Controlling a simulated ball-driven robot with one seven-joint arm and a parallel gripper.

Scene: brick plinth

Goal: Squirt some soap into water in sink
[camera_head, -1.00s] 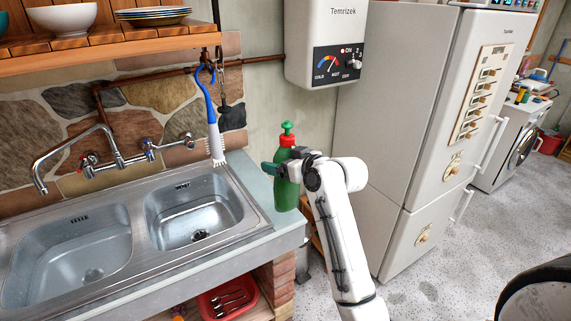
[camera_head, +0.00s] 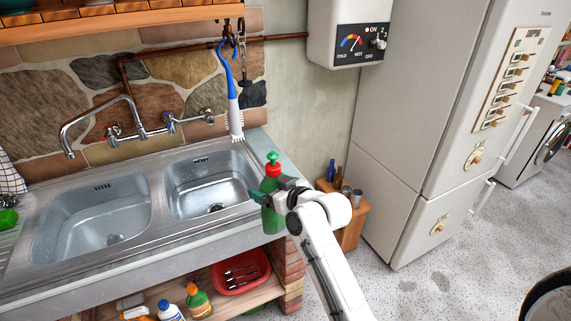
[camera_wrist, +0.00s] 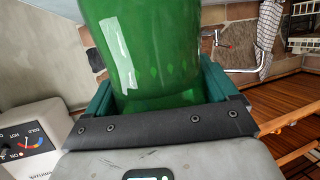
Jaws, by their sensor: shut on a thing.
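A green soap bottle with a red collar and green pump top (camera_head: 271,208) stands upright in my gripper (camera_head: 262,195), at the right front corner of the sink counter. My gripper is shut around the bottle's body; the wrist view shows the green bottle (camera_wrist: 150,45) filling the space between the dark green fingers. The double steel sink has a left basin (camera_head: 75,228) and a right basin (camera_head: 190,196), both left of the bottle. The tap (camera_head: 100,112) is on the wall behind.
A blue-handled brush (camera_head: 233,105) hangs above the right basin's back corner. A wooden shelf (camera_head: 110,24) overhangs the sink. Below are a red tray (camera_head: 240,272) and several bottles. A small wooden stool (camera_head: 352,228) and the fridge (camera_head: 400,130) stand to the right.

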